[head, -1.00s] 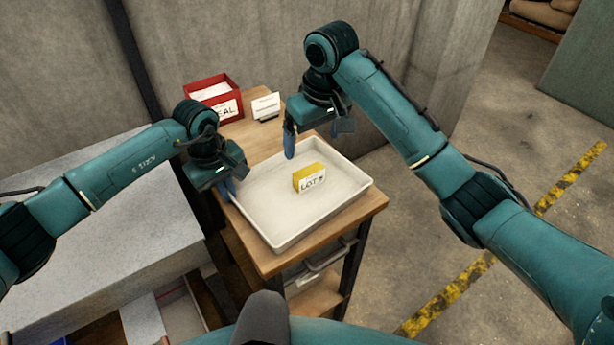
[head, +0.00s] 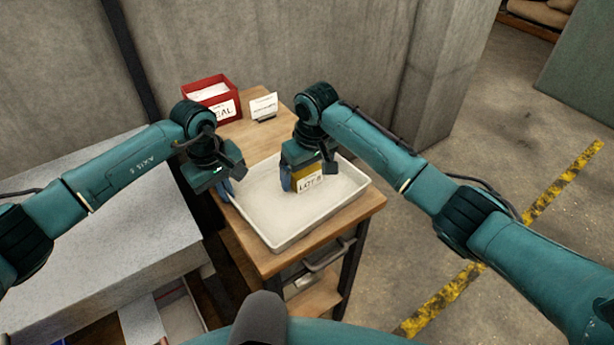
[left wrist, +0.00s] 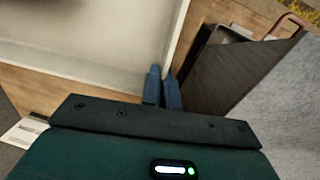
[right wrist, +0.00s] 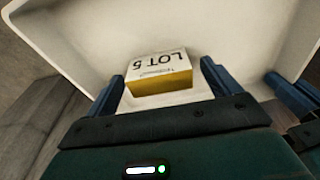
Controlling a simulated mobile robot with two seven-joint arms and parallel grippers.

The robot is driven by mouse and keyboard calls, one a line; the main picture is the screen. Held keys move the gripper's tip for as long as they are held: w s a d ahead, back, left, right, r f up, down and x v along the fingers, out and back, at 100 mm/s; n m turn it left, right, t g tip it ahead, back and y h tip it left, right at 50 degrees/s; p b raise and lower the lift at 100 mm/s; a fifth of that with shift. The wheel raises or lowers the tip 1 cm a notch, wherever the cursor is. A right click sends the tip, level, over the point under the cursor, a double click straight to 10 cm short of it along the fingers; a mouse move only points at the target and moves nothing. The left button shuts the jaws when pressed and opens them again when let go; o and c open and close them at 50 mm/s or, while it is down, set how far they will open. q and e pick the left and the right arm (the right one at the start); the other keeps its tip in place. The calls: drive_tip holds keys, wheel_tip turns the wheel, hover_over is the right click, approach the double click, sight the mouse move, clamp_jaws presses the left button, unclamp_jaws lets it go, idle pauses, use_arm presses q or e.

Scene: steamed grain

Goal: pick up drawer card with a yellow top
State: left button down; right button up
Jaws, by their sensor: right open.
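The drawer card with a yellow top (head: 309,184) stands in the white tray (head: 272,243); its white face reads LOT 5. My right gripper (head: 305,178) is open right above the card and hides part of its top. In the right wrist view the card (right wrist: 158,66) shows between the two spread blue fingers of the right gripper (right wrist: 163,84). I cannot tell whether they touch it. My left gripper (head: 226,188) is at the tray's left edge.
The tray sits on a wooden table (head: 292,262) and is otherwise bare. A red box (head: 227,108) with a white label and a small white sign (head: 264,106) stand at the back. A grey-topped cabinet (head: 110,235) is on the left, a concrete wall behind.

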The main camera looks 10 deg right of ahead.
sight(307, 171)
drive_tip(key=shift+f, duration=0.2)
drive_tip(key=c, duration=1.1)
drive_tip(key=shift+r, duration=0.1)
wheel_tip(307, 171, up, 10)
drive_tip(key=shift+f, duration=0.1)
use_arm(q)
drive_tip(key=c, duration=1.6)
unclamp_jaws()
